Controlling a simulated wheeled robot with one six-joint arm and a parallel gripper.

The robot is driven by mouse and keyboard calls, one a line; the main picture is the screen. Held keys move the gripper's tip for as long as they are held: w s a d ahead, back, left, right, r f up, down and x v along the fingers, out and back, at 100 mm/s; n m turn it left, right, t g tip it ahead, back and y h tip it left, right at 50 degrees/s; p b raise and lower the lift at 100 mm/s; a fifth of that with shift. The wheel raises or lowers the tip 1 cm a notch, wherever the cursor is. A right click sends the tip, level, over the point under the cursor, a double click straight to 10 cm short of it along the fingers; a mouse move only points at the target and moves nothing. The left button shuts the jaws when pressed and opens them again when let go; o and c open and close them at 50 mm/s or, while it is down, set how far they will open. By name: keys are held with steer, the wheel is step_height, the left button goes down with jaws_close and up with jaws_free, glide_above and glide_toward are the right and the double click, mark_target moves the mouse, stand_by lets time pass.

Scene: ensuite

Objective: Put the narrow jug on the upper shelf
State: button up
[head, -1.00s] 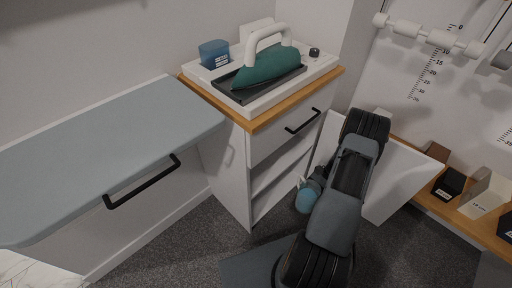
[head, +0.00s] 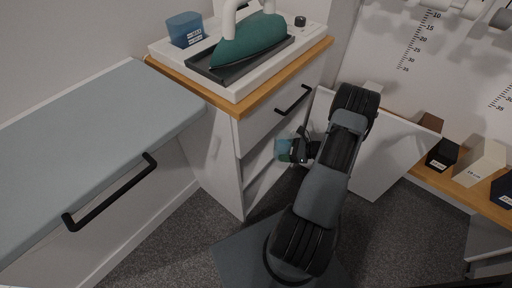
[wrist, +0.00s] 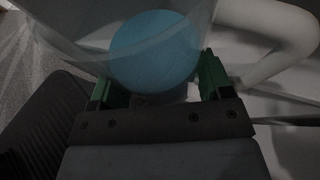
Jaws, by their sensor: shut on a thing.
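The jug (wrist: 155,48) fills the upper middle of the wrist view, with a clear, see-through wall and a round blue area. In the head view, the blue-teal jug (head: 283,149) shows small at the end of my arm. My gripper (wrist: 160,84) is shut on it, with green fingers on either side; in the head view my gripper (head: 293,148) is at the cabinet's open front. The upper shelf (head: 258,160) is in the opening below the drawer, partly hidden by the jug and gripper. I cannot tell whether the jug touches it.
The white cabinet (head: 216,158) has a drawer with a black handle above the opening. A white panel (head: 385,155) stands close right of my arm. A thick pale curved bar (wrist: 275,45) shows in the wrist view.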

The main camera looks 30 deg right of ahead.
steer(key=w+a, duration=0.4)
steer(key=w+a+b, duration=0.1)
steer(key=w+a, duration=0.3)
steer(key=shift+a, duration=0.25)
steer(key=shift+w+a+f+b, duration=0.1)
steer(key=shift+a+f+b, duration=0.05)
steer(key=shift+f+b, duration=0.65)
steer(key=shift+f, duration=0.9)
steer(key=shift+f, duration=0.15)
steer(key=shift+f, duration=0.1)
steer(key=o, duration=1.1)
